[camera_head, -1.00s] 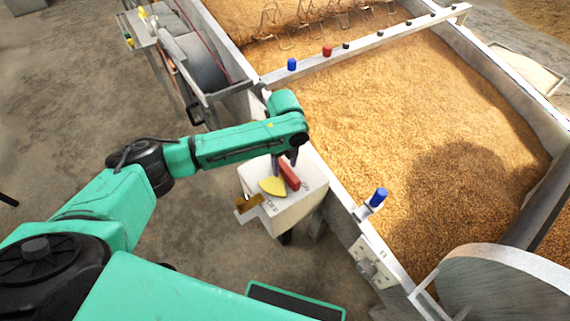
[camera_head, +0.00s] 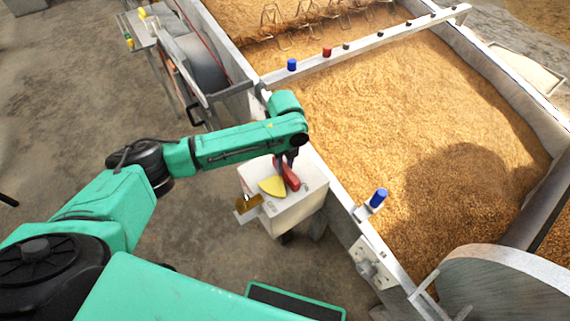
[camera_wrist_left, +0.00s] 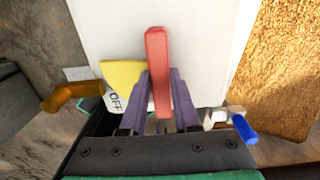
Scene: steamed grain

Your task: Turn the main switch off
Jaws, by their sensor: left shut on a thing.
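The main switch has a red handle (camera_head: 291,176) on top of a white box (camera_head: 296,208) beside the grain trough. A yellow sector (camera_head: 271,186) lies on the box top next to the handle. In the left wrist view the red handle (camera_wrist_left: 158,72) stands between the two purple fingers of my left gripper (camera_wrist_left: 159,78). The fingers are shut on the handle. The word "OFF" shows by the yellow sector (camera_wrist_left: 122,74), to the left of the handle. In the head view the left gripper (camera_head: 287,160) reaches down to the handle, its tips partly hidden. My right gripper is not in view.
An orange-brown lever (camera_head: 248,203) sticks out from the box's left side. The trough wall with a blue knob (camera_head: 378,198) runs close along the right. A control plate (camera_head: 372,262) is fixed at the trough's near edge. Open floor (camera_head: 75,85) lies to the left.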

